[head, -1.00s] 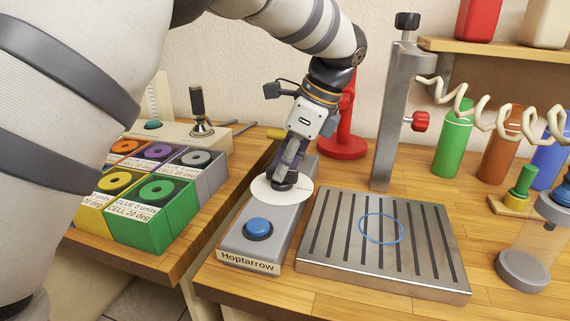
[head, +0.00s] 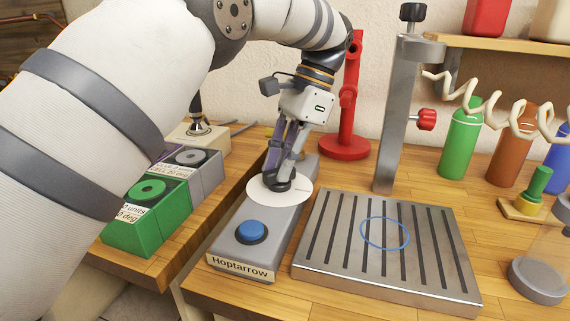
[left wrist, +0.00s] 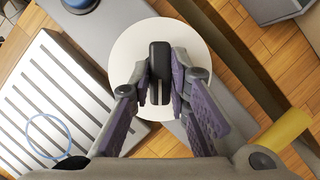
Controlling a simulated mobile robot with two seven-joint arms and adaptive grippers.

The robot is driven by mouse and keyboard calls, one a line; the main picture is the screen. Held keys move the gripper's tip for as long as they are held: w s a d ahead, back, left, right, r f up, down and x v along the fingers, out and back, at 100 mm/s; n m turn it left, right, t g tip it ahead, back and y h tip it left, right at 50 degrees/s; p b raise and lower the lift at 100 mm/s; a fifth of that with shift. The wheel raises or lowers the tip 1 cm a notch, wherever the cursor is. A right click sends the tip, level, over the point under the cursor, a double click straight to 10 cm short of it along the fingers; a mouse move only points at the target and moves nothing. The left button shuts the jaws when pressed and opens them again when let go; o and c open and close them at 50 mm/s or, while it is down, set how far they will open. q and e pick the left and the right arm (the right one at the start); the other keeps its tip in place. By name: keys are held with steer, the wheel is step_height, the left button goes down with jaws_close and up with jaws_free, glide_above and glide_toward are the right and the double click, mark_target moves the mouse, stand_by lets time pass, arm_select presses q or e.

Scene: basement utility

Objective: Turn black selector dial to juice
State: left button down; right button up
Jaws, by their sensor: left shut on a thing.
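The black selector dial (left wrist: 159,72) stands on a round white plate (left wrist: 126,50) on top of the grey Hoptarrow box (head: 225,246). In the left wrist view my left gripper (left wrist: 160,85) has its purple-padded fingers on both sides of the dial's bar, shut on it. In the head view my left gripper (head: 281,176) reaches down onto the dial from above and hides most of it. The plate's markings are mostly hidden or too small to read, so I cannot tell which setting the dial points to. My right gripper is not in view.
A blue button (head: 251,231) is at the box's front. A slotted metal tray (head: 430,284) with a blue ring lies to the right, below a grey post (head: 392,130). A red stand (head: 346,146) is behind.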

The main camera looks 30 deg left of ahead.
arm_select(q)
steer(key=n+h, duration=0.1)
steer(key=n, duration=0.3)
steer(key=shift+a+f+n+g+h, duration=0.1)
steer(key=shift+f+n+g+h, duration=0.1)
steer(key=shift+n+g+h, duration=0.15)
steer(key=n+h, duration=0.1)
steer(key=n, duration=0.3)
steer(key=shift+h, duration=0.35)
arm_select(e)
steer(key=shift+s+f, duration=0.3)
arm_select(q)
steer(key=shift+n, duration=0.25)
steer(key=c, duration=1.5)
jaws_free()
steer(key=shift+a, duration=0.1)
steer(key=shift+r, duration=0.1)
